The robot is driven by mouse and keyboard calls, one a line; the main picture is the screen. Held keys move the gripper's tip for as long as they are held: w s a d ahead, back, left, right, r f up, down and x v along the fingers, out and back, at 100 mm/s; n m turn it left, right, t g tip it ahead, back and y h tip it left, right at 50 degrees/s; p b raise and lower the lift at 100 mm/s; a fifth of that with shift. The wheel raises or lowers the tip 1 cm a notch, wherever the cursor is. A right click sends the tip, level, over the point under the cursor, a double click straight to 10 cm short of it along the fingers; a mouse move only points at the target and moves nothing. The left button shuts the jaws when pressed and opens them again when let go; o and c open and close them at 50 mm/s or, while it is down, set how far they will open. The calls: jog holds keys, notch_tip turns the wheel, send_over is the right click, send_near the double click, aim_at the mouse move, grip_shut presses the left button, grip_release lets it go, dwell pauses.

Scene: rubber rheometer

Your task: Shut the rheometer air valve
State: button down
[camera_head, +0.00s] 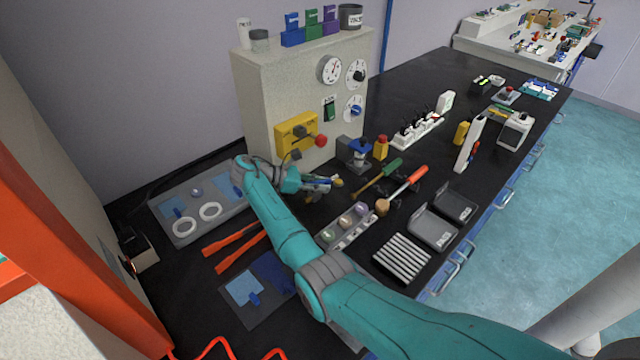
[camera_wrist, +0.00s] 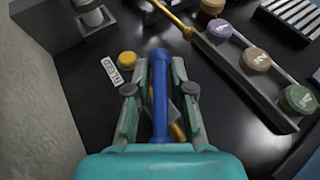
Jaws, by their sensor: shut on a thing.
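The air valve shows in the wrist view as a long blue lever (camera_wrist: 159,95) with a brass part (camera_wrist: 178,132) partly hidden behind my right finger. My gripper (camera_wrist: 160,92) has one finger on each side of the lever and is shut on it. The lever lies lengthwise between the fingers, its far end sticking out beyond the fingertips. In the head view my gripper (camera_head: 322,183) is low over the black bench, in front of the pale instrument cabinet (camera_head: 285,105). My fingers hide most of the valve there.
A yellow cap (camera_wrist: 127,59) and a small white label (camera_wrist: 109,73) lie just left of my fingers. A rack with coloured round lids (camera_wrist: 256,60) stands to the right. In the head view, a green-handled tool (camera_head: 392,165) and a red-handled tool (camera_head: 416,175) lie right of my gripper.

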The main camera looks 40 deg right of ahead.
jog(key=shift+m+g+y, duration=0.3)
jog(key=shift+m+g, duration=0.2)
jog(key=c, duration=1.2)
grip_release()
